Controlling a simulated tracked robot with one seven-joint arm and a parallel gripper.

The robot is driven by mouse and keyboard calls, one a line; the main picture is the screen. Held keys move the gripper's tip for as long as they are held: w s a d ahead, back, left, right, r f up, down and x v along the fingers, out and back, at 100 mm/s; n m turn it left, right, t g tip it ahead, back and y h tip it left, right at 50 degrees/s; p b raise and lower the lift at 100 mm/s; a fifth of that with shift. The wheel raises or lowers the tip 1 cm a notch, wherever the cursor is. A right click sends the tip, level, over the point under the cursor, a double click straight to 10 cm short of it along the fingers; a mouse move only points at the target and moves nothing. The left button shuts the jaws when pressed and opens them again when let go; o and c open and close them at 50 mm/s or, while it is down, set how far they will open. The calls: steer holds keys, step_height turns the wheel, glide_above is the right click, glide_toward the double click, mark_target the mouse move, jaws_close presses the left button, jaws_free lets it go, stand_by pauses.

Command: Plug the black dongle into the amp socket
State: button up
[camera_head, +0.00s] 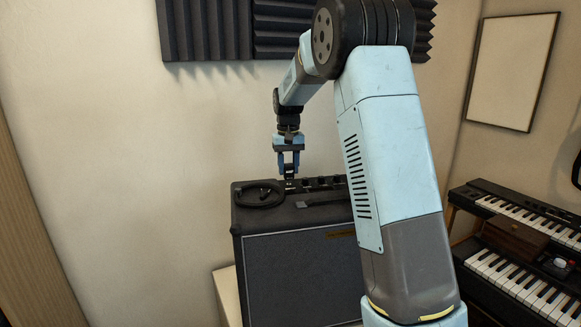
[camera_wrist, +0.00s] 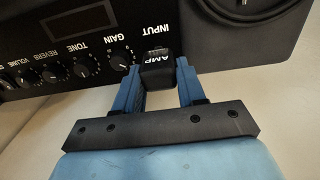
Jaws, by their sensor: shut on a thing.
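My gripper (camera_head: 288,171) is shut on the black dongle (camera_wrist: 158,70), which has white "AMP" lettering. In the wrist view the two blue fingers (camera_wrist: 158,88) stand on either side of it. The dark guitar amp (camera_head: 300,272) stands below my gripper, and its control panel (camera_wrist: 65,40) shows in the wrist view. The dongle's far end is at the panel just below the "INPUT" lettering. The socket itself is hidden behind the dongle. I cannot tell whether the dongle touches the panel or sits in the socket.
A black coiled cable (camera_head: 258,194) lies on the amp's top left. Knobs, including the gain knob (camera_wrist: 121,58), line the panel beside the dongle. The wall (camera_head: 120,150) is close behind the amp. Keyboards (camera_head: 520,270) stand at the right.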

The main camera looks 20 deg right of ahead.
steer(key=shift+f, duration=0.5)
stand_by(1.0)
steer(key=o, duration=1.1)
step_height(320, 180, up, 13)
steer(key=s+r+t, duration=0.1)
steer(key=s+r, duration=0.4)
steer(key=s, duration=0.6)
steer(key=s+f+t, duration=0.1)
steer(key=s+f, duration=0.2)
steer(key=s, duration=0.7)
steer(key=s+f+t, duration=0.2)
steer(key=s+f, duration=0.1)
steer(key=s, duration=0.7)
steer(key=s+f+t, duration=0.1)
steer(key=s+f, duration=0.2)
steer(key=s, duration=0.7)
steer(key=shift+s+d+n+t, duration=0.3)
steer(key=shift+d, duration=0.05)
